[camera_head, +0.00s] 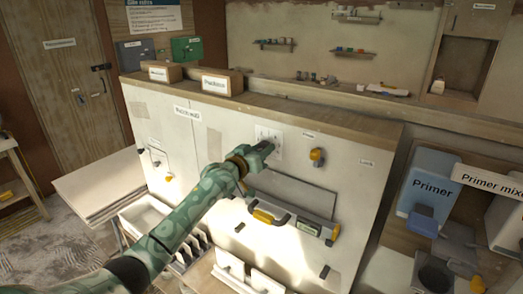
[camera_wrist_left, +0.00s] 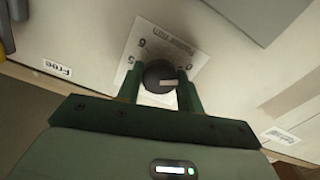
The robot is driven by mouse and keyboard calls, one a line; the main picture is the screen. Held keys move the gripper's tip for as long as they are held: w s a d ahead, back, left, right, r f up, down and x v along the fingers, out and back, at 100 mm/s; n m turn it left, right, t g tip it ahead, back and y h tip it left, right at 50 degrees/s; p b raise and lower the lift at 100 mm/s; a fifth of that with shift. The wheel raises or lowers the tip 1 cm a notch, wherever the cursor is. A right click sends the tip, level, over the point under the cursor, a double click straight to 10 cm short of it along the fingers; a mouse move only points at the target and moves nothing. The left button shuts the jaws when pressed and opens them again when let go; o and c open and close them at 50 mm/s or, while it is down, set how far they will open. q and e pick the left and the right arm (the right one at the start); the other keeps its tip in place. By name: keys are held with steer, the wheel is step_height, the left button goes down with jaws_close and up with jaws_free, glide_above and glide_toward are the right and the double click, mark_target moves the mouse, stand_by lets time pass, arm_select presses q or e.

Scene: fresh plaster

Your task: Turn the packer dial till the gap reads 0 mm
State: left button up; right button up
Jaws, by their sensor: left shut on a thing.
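The packer dial (camera_wrist_left: 158,76) is a dark round knob with a pale pointer mark, on a white plate (camera_wrist_left: 148,36) with printed numbers on the wall board. In the left wrist view the pointer lies toward the right of the picture. My left gripper (camera_wrist_left: 158,88) has its two green fingers on either side of the knob and is shut on it. In the head view my left gripper (camera_head: 264,147) reaches the white plate (camera_head: 270,136) and hides the dial. A yellow-ended level (camera_head: 290,222) below has a small green display (camera_head: 309,228), too small to read. My right gripper is out of view.
A yellow knob (camera_head: 317,156) sits right of the dial plate. Small boxes (camera_head: 222,82) stand on the ledge above. Primer containers (camera_head: 430,187) stand at the right. A pale slab (camera_head: 100,185) lies at the left.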

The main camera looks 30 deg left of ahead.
arm_select(q)
steer(key=shift+m, duration=0.3)
steer(key=shift+a+m+p, duration=0.1)
steer(key=shift+m+p, duration=1)
steer(key=shift+m, duration=6.5)
steer(key=o, duration=1)
